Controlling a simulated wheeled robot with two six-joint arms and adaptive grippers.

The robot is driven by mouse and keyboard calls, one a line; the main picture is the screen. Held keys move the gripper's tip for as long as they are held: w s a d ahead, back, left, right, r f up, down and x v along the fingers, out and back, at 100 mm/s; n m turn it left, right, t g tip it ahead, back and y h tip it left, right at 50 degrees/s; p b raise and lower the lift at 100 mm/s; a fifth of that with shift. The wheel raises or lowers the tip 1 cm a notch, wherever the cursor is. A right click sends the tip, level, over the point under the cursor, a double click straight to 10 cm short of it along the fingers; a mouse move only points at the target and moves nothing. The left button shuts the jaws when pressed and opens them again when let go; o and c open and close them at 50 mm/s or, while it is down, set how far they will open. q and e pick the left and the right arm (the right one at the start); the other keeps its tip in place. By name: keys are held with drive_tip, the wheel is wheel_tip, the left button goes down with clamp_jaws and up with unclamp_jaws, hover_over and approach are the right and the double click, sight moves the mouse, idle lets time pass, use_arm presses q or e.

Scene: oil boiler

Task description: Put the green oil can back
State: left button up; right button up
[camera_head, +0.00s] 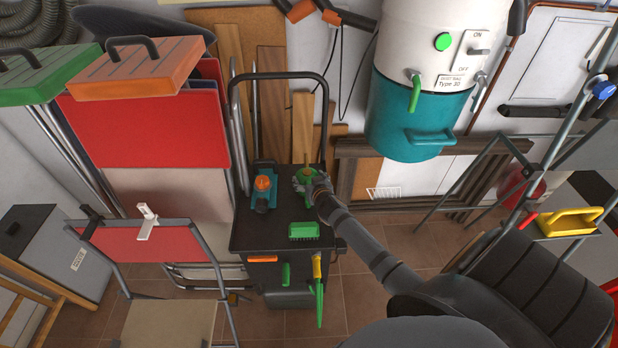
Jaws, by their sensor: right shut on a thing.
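The green oil can (311,197) is upright at the top right of the black cart's tray (267,226), with a thin brownish spout pointing up. My right gripper (306,183) is shut on the can, with my right arm reaching in from the lower right. The gripper hides part of the can, and I cannot tell whether its base touches the tray. My left gripper is not in view.
A green brush (304,231) lies in front. The teal and white boiler (413,115) hangs behind to the right. A red folding chair (147,244) is at left.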

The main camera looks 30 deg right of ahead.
drive_tip(key=shift+f, duration=0.25)
drive_tip(key=o, duration=1.4)
drive_tip(key=shift+r, duration=0.2)
drive_tip(key=b+v, duration=0.1)
drive_tip(key=v, duration=1.1)
